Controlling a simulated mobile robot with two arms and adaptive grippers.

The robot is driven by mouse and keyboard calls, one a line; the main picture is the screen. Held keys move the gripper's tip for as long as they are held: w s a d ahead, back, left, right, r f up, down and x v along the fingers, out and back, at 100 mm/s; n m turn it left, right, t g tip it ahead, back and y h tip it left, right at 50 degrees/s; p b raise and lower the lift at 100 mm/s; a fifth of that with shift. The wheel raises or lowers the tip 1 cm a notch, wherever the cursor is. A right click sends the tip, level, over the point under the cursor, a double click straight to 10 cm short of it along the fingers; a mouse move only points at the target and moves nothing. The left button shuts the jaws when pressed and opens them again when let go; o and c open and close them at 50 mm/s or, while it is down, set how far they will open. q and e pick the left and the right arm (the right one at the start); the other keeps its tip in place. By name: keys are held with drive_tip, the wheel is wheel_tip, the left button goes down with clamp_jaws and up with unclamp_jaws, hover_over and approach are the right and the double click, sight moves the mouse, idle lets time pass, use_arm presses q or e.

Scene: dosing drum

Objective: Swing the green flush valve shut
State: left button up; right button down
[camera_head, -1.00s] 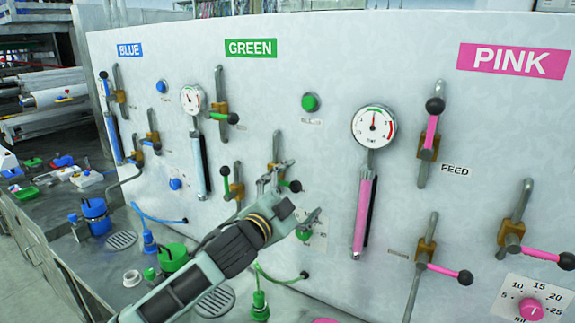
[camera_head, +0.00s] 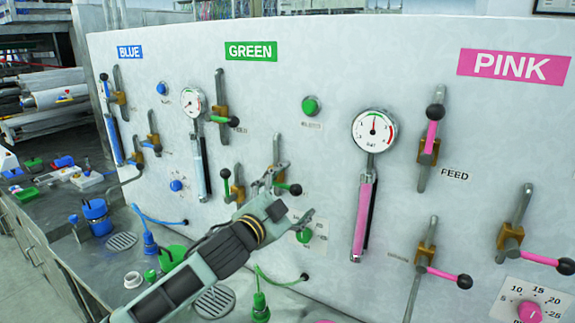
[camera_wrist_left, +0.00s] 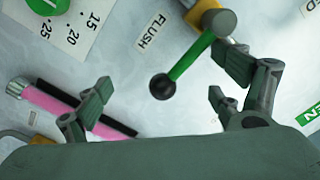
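The green flush valve (camera_head: 277,172) is on the panel's green section. Its green lever points right and slightly down, ending in a black ball knob (camera_head: 295,189). In the left wrist view the green lever (camera_wrist_left: 190,60) runs to its black knob (camera_wrist_left: 163,87), beside the FLUSH label (camera_wrist_left: 151,33). My left gripper (camera_head: 287,198) is in front of this valve. The wrist view shows the same gripper (camera_wrist_left: 160,92) open and empty, with the knob appearing between the spread fingers. I cannot tell how far in front of the fingertips the knob lies. My right gripper is out of view.
A pink cylinder (camera_head: 364,215) stands to the right. Blue and green fittings with hoses crowd the counter (camera_head: 60,225) below.

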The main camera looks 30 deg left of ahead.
use_arm(q)
drive_tip(key=s, duration=0.8)
drive_tip(key=shift+s+a+b, duration=0.25)
drive_tip(key=shift+a+b, duration=0.05)
drive_tip(key=shift+b, duration=0.05)
drive_tip(key=shift+w, duration=0.1)
